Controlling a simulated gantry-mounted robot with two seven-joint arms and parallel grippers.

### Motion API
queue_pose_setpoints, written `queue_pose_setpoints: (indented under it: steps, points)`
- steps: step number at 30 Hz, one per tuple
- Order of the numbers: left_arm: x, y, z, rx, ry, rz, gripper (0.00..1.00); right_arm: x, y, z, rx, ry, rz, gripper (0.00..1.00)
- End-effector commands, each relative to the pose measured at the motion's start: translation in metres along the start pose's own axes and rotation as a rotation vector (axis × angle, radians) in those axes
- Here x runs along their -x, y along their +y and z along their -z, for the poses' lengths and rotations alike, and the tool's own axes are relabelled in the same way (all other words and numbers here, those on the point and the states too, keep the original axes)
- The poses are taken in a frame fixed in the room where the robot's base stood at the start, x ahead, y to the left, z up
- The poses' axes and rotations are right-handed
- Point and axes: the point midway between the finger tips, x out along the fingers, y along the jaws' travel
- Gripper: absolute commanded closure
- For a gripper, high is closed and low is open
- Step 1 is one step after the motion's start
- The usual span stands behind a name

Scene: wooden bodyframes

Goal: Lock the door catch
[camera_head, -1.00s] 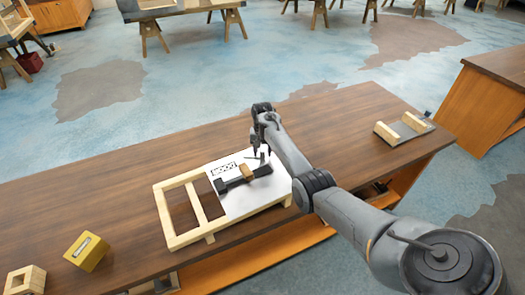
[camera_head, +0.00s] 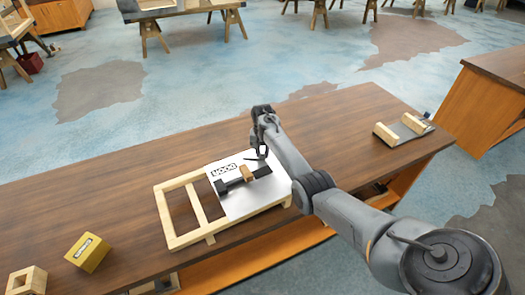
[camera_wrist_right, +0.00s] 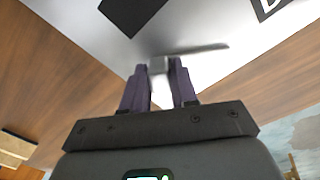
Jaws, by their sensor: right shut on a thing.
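A white door panel (camera_head: 238,205) marked DOOR sits in a pale wooden frame (camera_head: 186,238) lying on the workbench. A black bar catch with a brown block (camera_head: 246,173) lies across the panel. A small grey metal piece with a thin arm shows beside it in the right wrist view (camera_wrist_right: 196,50). My right gripper (camera_head: 262,152) points down over the panel's far right part. In the right wrist view, its two dark fingers (camera_wrist_right: 159,72) are shut on the grey metal piece. The fingers partly hide it. My left gripper is not in view.
A yellow block (camera_head: 88,252) and a small wooden box (camera_head: 26,281) lie at the bench's left end. A metal plate with wooden blocks (camera_head: 403,128) lies at the right end. The bench top (camera_head: 120,185) between them is largely clear.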

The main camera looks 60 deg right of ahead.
Motion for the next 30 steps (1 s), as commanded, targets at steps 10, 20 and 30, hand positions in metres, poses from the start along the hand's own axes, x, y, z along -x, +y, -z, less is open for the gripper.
queue_pose_setpoints:
  steps: [10, 20, 30]
  points:
    - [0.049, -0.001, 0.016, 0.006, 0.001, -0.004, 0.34, 0.008, -0.002, -0.017, -0.219, -0.002, -0.001, 1.00]
    - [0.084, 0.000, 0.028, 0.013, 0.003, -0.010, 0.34, 0.005, -0.011, -0.038, -0.530, -0.002, 0.000, 1.00]
    - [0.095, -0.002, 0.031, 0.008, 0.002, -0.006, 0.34, 0.002, -0.024, -0.053, -0.820, -0.001, 0.001, 1.00]
